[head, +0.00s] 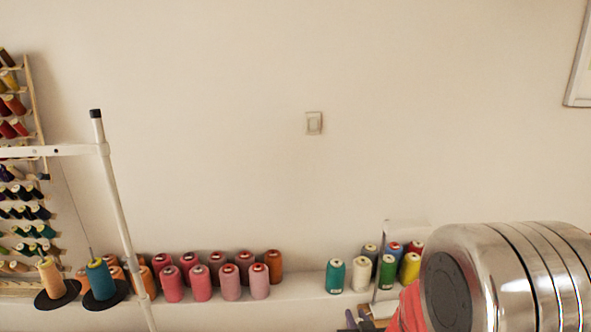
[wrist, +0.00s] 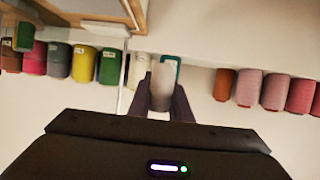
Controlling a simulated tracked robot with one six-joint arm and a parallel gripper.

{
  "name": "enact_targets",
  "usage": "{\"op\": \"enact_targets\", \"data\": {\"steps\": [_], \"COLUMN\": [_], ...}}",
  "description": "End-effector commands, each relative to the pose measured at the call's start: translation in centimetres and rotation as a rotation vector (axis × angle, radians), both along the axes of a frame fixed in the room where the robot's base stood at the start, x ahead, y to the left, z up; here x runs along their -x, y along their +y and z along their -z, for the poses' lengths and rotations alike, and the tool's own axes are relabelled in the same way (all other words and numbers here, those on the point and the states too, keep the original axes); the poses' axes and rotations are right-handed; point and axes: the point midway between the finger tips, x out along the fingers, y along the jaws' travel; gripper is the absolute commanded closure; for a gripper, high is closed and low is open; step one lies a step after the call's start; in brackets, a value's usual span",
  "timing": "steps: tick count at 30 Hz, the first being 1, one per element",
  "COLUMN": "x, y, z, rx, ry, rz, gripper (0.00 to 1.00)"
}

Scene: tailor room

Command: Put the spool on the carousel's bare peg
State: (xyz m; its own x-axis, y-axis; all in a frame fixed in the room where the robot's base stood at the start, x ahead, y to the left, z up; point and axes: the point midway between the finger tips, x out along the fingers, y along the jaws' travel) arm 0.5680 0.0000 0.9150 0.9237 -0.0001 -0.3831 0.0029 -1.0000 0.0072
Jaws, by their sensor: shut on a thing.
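In the wrist view my gripper (wrist: 163,98) is shut on a pale grey spool (wrist: 162,84), which sits between the dark fingertips. In that view a teal shape (wrist: 177,64) shows just behind the held spool; the gap between them cannot be told. I cannot make out the carousel or a bare peg in either view.
A wall shelf (head: 310,290) carries several pink cones (head: 230,281) and, farther right, a teal cone (head: 335,275) and a white cone (head: 361,275). A thread stand (head: 122,215) with an orange cone (head: 51,277) and a blue cone (head: 100,279) stands at left.

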Motion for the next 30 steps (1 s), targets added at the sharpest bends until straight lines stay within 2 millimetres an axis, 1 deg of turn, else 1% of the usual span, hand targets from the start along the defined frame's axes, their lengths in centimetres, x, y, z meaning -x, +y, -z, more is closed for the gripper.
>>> {"op": "enact_targets", "data": {"steps": [13, 17, 20, 23, 30], "x": [-0.1, -0.1, 0.0, 0.1, 0.7], "y": [0.0, -0.6, -1.8, -3.9, -10.7], "z": [-0.1, -0.1, 0.0, 0.1, 0.3], "rx": [0.0, 0.0, -0.001, 0.0, 0.0], "ry": [0.0, 0.0, 0.0, 0.0, 0.0], "rz": [0.0, 0.011, 0.033, 0.071, 0.191], "gripper": [1.0, 1.0, 1.0, 1.0, 1.0]}}
